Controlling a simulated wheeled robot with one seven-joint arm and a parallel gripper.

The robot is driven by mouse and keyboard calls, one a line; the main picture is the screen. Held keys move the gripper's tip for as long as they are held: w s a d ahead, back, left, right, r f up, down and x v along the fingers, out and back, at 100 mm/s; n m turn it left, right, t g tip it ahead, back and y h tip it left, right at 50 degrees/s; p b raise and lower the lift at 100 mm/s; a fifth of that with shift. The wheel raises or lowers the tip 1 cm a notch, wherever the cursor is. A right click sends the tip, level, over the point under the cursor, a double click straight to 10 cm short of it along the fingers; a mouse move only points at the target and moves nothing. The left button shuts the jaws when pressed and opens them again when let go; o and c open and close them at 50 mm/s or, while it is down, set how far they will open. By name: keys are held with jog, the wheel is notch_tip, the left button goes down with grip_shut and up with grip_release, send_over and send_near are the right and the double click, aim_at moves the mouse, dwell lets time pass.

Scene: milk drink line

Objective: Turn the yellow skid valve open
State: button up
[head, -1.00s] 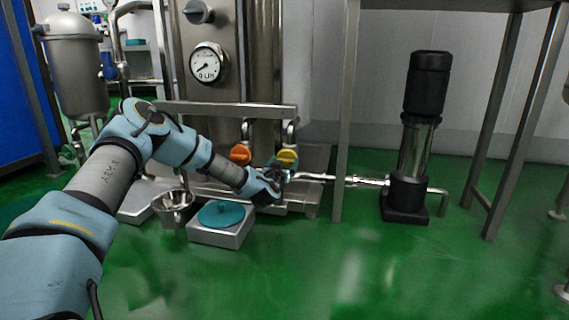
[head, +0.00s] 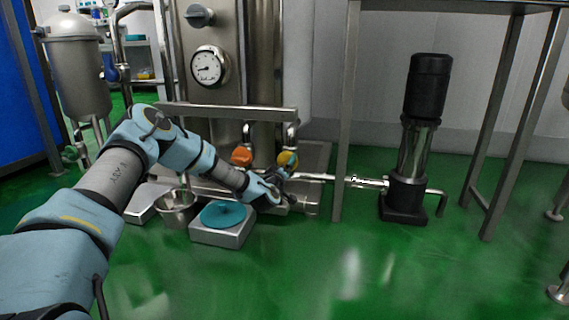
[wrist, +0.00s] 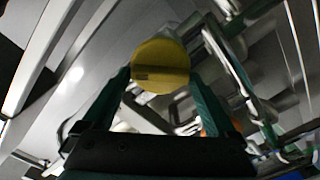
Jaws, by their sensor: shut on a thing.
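The yellow skid valve (head: 284,157) is low on the front of the steel skid, right of an orange valve (head: 241,157). In the wrist view, the round yellow valve face (wrist: 161,62) sits between the two teal fingers of my gripper (wrist: 162,82). My gripper (head: 282,175) reaches the yellow valve from below in the head view and is shut on it. My gripper partly covers the valve there, so the exact handle angle is hard to tell.
A gauge (head: 209,67) is on the skid panel. A steel bucket (head: 178,208) and a scale with a teal plate (head: 223,214) stand below my arm. A black-topped pump (head: 427,85) stands right, past a table leg (head: 345,120). Green floor in front is clear.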

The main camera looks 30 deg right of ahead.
jog(key=n, duration=0.9)
jog(key=shift+a+f+p, duration=0.1)
jog(key=shift+f+p, duration=0.15)
jog(key=shift+p, duration=0.1)
jog(key=shift+n, duration=0.3)
jog(key=o, duration=1)
jog(key=p+v, duration=0.4)
jog(key=v, duration=0.6)
jog(key=shift+s+a, duration=0.25)
jog(key=shift+r+p, duration=0.1)
jog(key=shift+p, duration=0.2)
